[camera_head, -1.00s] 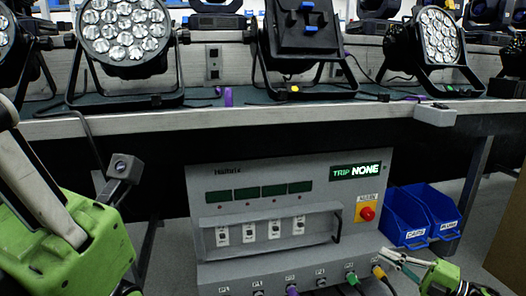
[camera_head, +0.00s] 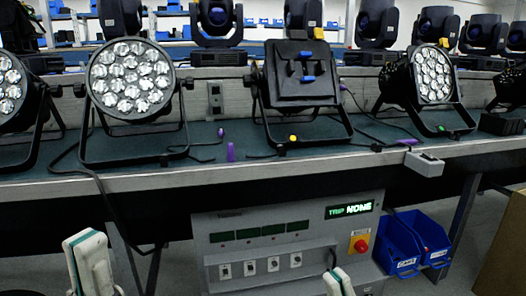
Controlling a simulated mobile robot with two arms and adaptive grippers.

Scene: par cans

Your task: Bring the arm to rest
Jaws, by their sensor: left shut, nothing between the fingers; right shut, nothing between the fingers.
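My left gripper (camera_head: 88,262) shows as a pale, teal-edged shape at the lower left, in front of the bench, its fingers shut and empty. My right gripper (camera_head: 338,282) shows at the bottom edge, right of centre, in front of the grey control box. It is shut and empty, and only its upper part is in view. Neither gripper touches anything that I can see. The rest of both arms is cut off by the picture edge.
The grey control box (camera_head: 232,222) stands below the bench (camera_head: 200,180), its display reading "TRIP NONE". Blue bins (camera_head: 398,250) sit right of it. Par cans (camera_head: 130,78) with cables line the bench. A grey block (camera_head: 424,164) sits at its front edge.

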